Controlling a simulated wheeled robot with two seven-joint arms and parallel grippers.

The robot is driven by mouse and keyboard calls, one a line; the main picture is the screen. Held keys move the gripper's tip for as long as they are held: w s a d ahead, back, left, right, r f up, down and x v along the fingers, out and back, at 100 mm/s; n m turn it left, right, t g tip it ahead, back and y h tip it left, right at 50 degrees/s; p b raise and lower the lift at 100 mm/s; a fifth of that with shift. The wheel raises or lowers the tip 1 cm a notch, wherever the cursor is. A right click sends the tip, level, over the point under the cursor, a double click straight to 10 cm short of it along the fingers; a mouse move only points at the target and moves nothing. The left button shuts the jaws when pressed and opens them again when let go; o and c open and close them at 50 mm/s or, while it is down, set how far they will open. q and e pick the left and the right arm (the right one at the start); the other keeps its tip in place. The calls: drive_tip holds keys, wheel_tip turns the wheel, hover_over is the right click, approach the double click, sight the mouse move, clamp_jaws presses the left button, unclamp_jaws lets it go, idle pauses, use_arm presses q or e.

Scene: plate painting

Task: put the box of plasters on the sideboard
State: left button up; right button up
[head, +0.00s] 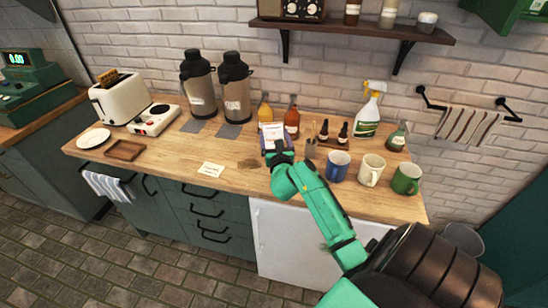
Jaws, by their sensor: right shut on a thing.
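My right gripper (279,153) reaches in over the sideboard (225,150), which has a wooden top and dark green drawers. The gripper is shut on a small box (273,132) with a pale top and bluish-purple edges, which seems to be the box of plasters. The box is over the middle of the top, in front of the amber and orange bottles. The gripper hides its near side, and I cannot tell whether it touches the wood. My left gripper is not in view.
Mugs (371,169) stand right of my arm. Flasks (236,90), a toaster (119,96) and a wooden tray (125,150) are left. Bare wood lies around the note (211,169).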

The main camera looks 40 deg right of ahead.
wheel_tip(320, 180, down, 10)
drive_tip(key=b, duration=0.2)
drive_tip(key=shift+r+b, duration=0.15)
drive_tip(key=shift+b, duration=0.25)
drive_tip(key=o, duration=1)
